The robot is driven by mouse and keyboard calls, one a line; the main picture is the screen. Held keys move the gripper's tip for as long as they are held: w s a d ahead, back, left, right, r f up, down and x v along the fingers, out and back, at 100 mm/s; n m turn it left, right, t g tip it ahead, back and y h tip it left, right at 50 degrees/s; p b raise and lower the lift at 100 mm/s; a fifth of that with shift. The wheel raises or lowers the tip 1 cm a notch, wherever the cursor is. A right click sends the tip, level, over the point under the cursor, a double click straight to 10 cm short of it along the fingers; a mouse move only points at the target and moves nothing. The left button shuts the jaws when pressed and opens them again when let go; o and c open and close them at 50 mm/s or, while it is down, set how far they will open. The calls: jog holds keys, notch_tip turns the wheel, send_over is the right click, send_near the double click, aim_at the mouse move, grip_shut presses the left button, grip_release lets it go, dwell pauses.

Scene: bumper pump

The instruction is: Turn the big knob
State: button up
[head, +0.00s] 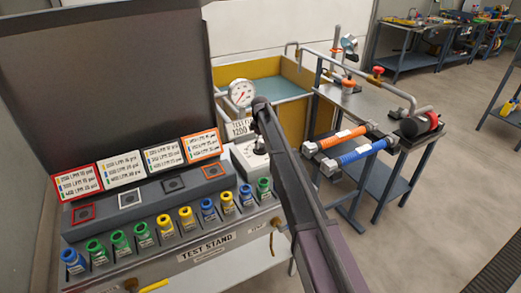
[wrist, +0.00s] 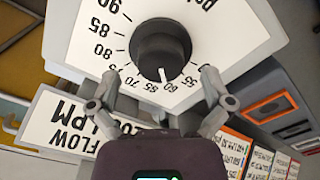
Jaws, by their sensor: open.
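The big knob (wrist: 160,50) is black and round, on a white dial plate (wrist: 88,38) with printed psi numbers. Its white pointer line faces the bottom of the wrist view, near the 60 and 65 marks. My gripper (wrist: 159,75) is open, with one finger to the lower left of the knob and one to the lower right. No contact with the knob is visible. In the head view my gripper (head: 262,106) is over the white dial box (head: 243,160), and my arm hides part of it.
A pressure gauge (head: 242,93) and a flow sign (wrist: 70,125) stand close by. Several coloured fittings (head: 165,226) line the test stand (head: 205,246), with label cards (head: 122,169) behind. A bench (head: 375,95) with orange and blue cylinders stands to the right.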

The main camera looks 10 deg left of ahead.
jog(key=shift+f+b, duration=0.55)
jog(key=shift+f, duration=0.25)
jog(key=c, duration=1.2)
